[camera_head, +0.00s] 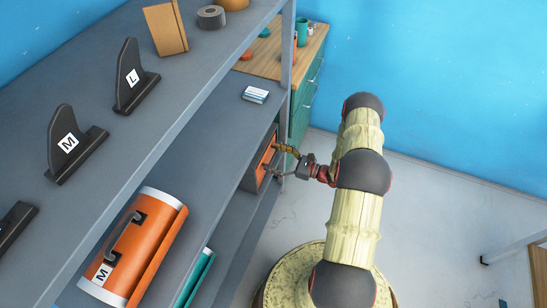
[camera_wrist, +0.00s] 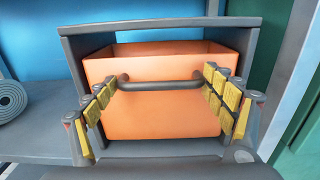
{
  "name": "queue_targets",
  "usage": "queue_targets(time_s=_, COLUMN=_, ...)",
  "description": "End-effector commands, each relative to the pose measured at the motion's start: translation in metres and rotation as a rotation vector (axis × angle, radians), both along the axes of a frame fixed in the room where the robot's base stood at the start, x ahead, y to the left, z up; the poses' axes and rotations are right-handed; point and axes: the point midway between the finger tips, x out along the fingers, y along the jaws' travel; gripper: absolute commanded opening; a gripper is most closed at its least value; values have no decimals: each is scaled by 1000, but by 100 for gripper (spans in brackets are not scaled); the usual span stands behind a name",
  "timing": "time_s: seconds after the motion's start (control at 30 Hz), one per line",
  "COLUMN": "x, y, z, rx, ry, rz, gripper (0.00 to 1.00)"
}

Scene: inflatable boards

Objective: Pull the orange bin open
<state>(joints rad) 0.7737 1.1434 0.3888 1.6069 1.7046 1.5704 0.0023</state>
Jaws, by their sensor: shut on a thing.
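The orange bin (camera_wrist: 165,120) sits in a dark grey open-backed housing (camera_wrist: 160,33) on a shelf. Its front faces the wrist camera, with a grey bar handle (camera_wrist: 160,85) across it. In the head view the bin (camera_head: 266,158) is small and partly hidden by my gripper (camera_head: 279,160). In the wrist view my gripper (camera_wrist: 163,88) has one yellow-padded finger at each end of the handle, shut on it. The bin's upper rim and part of its inside show. How far it stands out of the housing is hard to tell.
A shelf post (camera_head: 287,48) stands close to the gripper. A green cabinet (camera_head: 304,100) is beyond it. A rolled grey mat (camera_wrist: 10,100) lies left of the housing. An orange case (camera_head: 140,245) lies on the nearer shelf.

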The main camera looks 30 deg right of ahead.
Motion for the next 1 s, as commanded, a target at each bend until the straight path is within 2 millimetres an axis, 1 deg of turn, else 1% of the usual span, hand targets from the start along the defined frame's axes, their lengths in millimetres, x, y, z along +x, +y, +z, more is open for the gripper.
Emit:
queue_targets(time_s=0.07, x=1, y=-1, z=0, rx=0, ry=0, rz=-1, gripper=62)
queue_targets(time_s=0.5, x=1, y=-1, z=0, rx=1, ry=1, rz=-2, gripper=38)
queue_targets(time_s=1.0, x=-6, y=-7, z=-4, rx=1, ry=3, rz=-5, gripper=38)
